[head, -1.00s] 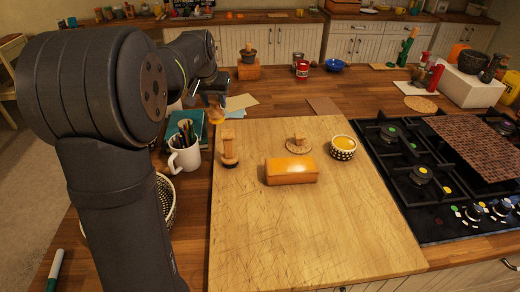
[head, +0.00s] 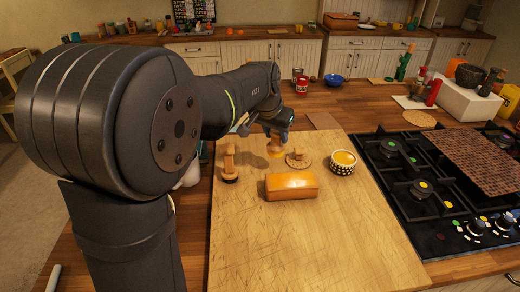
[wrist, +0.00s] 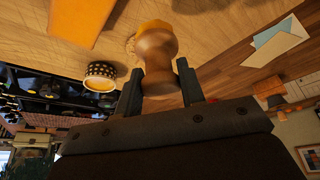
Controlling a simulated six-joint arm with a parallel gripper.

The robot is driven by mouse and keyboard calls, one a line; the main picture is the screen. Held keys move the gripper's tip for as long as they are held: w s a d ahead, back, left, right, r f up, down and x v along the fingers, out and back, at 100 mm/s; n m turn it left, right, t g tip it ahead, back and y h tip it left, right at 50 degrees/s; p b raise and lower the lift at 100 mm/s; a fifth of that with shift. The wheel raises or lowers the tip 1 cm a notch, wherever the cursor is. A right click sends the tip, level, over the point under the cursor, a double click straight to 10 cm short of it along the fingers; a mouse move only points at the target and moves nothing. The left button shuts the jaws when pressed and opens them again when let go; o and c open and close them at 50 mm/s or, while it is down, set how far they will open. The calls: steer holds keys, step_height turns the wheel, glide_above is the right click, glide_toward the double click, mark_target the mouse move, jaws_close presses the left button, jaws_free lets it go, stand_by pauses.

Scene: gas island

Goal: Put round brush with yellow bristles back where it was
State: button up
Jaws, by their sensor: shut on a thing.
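The round brush with yellow bristles (head: 275,146) has a turned wooden handle. In the head view it is upright, bristles down, over the back part of the wooden cutting board (head: 250,245), between a dark-bristled brush and a round disc with a wooden knob. My gripper (head: 279,128) is shut on its handle, with the fingers partly hidden by my arm. In the wrist view the brush (wrist: 155,62) sits between the two fingers of my gripper (wrist: 160,85), its yellow end pointing away. It looks slightly above the board; contact cannot be told.
The dark-bristled brush (head: 229,165) stands left on the board. The knobbed disc (head: 299,160) lies close to the right of the held brush. An orange box (head: 291,186) is in front, a patterned bowl (head: 342,164) farther right. The stove (head: 420,195) borders the board; its front is clear.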

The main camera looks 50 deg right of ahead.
steer(key=shift+w+d+f, duration=0.1)
steer(key=shift+w+f, duration=0.9)
steer(key=shift+f, duration=0.25)
steer(key=shift+w+f, duration=1)
steer(key=shift+f, duration=0.25)
steer(key=shift+w+d+f, duration=0.1)
steer(key=shift+w+f, duration=0.9)
steer(key=shift+f, duration=0.25)
steer(key=shift+f, duration=0.15)
steer(key=o, duration=0.9)
steer(key=v, duration=1.2)
